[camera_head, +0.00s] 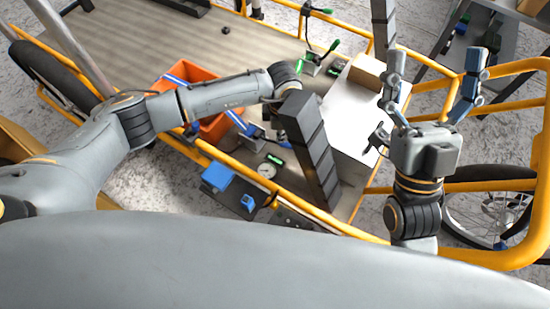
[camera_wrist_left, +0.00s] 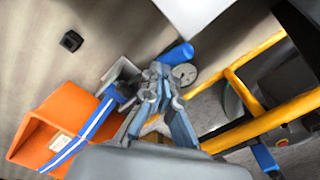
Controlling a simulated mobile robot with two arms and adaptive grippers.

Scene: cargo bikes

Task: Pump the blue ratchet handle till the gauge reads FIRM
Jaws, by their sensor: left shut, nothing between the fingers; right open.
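A blue rounded handle (camera_wrist_left: 176,55) shows in the left wrist view, just beyond my left gripper (camera_wrist_left: 160,84). My left gripper's fingertips are together, with nothing between them. Whether they touch the handle I cannot tell. In the head view my left wrist and a dark column hide most of that gripper. A round gauge dial (camera_head: 266,170) sits on the cargo deck beside a small green-lit display (camera_head: 275,160); its reading is too small to make out. The dial also shows in the left wrist view (camera_wrist_left: 185,73). My right gripper (camera_head: 434,80) is open and empty, raised at the right.
An orange crate (camera_head: 212,130) with a blue-and-white strap (camera_wrist_left: 78,144) stands left of my left gripper. A white panel (camera_head: 352,115) and a cardboard box (camera_head: 367,71) lie to the right. Yellow rails (camera_head: 220,158) edge the deck. The deck's far left is mostly clear.

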